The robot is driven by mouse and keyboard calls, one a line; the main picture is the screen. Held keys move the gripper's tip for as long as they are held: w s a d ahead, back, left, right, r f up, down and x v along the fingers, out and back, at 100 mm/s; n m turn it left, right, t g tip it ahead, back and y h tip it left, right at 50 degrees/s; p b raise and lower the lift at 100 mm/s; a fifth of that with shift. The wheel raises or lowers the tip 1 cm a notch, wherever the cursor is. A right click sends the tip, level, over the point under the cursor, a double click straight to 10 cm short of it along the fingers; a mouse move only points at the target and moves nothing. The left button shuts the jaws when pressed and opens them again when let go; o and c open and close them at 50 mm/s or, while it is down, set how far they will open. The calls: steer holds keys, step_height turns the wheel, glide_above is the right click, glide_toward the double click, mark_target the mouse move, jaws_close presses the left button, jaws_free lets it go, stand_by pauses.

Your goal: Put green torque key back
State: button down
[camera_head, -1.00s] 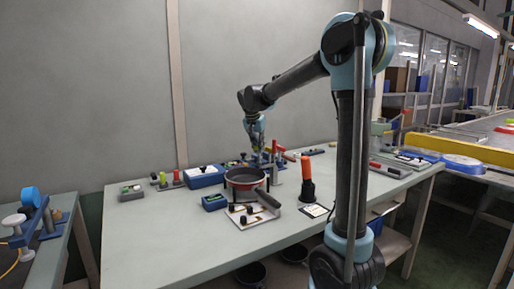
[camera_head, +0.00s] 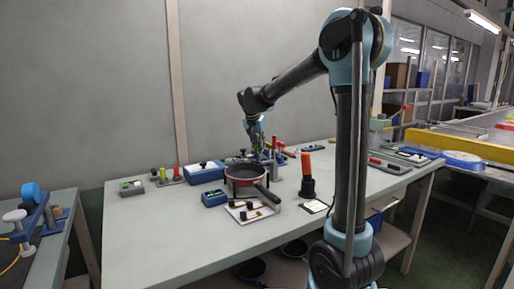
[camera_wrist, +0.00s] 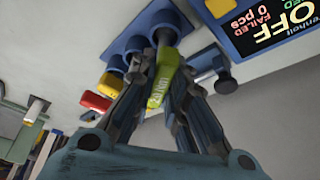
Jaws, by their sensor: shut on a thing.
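The green torque key (camera_wrist: 160,82) is in my gripper (camera_wrist: 160,95), near the centre of the wrist view, with white lettering on its side. Its far end is at one opening of a blue holder (camera_wrist: 148,22); I cannot tell how deep it sits. A red key (camera_wrist: 96,101) and a yellow key (camera_wrist: 108,84) stand beside it at the same holder. In the head view, my gripper (camera_head: 257,150) is low over the back of the table, behind the pan, and the green key cannot be made out there.
A red pan (camera_head: 245,175) with a dark handle stands on the table (camera_head: 150,235) in front of my gripper. A screen reading OFF (camera_wrist: 285,25) is beside the holder. An orange-topped tool (camera_head: 306,165) stands to the right. The table's front left is clear.

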steer(key=shift+f, duration=0.45)
steer(key=c, duration=1.5)
jaws_free()
